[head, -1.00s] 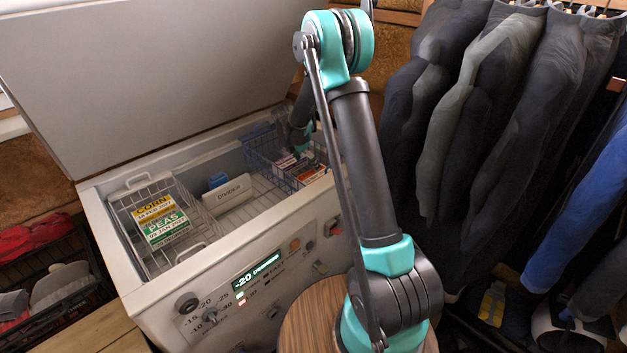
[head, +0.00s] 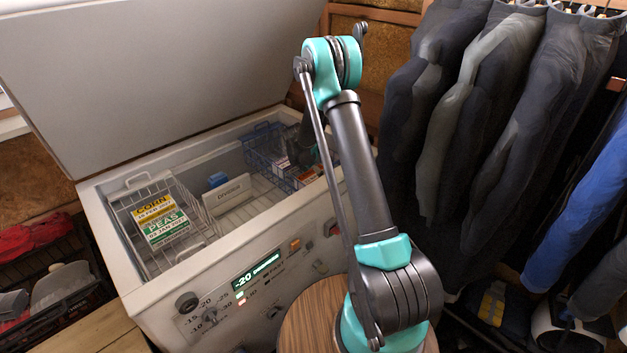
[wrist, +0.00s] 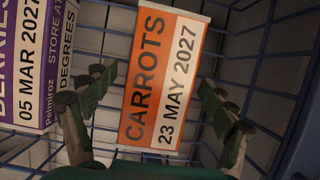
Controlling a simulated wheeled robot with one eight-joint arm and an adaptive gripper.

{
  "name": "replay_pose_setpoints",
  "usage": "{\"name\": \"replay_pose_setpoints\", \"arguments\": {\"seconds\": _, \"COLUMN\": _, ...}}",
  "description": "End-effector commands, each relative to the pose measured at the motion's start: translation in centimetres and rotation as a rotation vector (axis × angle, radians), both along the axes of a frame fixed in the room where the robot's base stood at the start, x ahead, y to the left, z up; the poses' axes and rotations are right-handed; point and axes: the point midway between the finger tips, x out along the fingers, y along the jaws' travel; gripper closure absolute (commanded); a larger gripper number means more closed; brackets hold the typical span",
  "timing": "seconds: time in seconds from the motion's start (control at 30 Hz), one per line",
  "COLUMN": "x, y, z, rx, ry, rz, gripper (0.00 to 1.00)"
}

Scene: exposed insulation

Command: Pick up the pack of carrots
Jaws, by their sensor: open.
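The pack of carrots (wrist: 162,75) has an orange and white label reading "CARROTS 23 MAY 2027". It lies in a blue wire basket (wrist: 255,85) in the wrist view. My gripper (wrist: 158,92) is open, with one green-padded finger on each side of the pack's near part. I see no clear contact between the fingers and the pack. In the head view the basket (head: 256,137) is at the right end of the open freezer, and my arm partly hides what is in it.
A purple and white berries pack (wrist: 32,60) lies left of the carrots. The white freezer (head: 215,275) also holds a divider (head: 228,195) and a white wire basket with corn (head: 153,208) and peas (head: 166,228) packs. Clothes (head: 480,120) hang at right.

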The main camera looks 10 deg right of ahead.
Motion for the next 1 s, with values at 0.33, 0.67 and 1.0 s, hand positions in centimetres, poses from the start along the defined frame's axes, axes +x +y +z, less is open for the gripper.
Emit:
{"name": "replay_pose_setpoints", "arguments": {"seconds": 0.33, "x": 0.00, "y": 0.02, "z": 0.04, "rx": 0.000, "ry": 0.000, "rz": 0.000, "gripper": 0.47}}
{"name": "replay_pose_setpoints", "arguments": {"seconds": 0.67, "x": 0.00, "y": 0.02, "z": 0.08, "rx": 0.000, "ry": 0.000, "rz": 0.000, "gripper": 0.86}}
{"name": "replay_pose_setpoints", "arguments": {"seconds": 1.0, "x": 0.02, "y": 0.02, "z": 0.48, "rx": 0.000, "ry": 0.000, "rz": 0.000, "gripper": 0.86}}
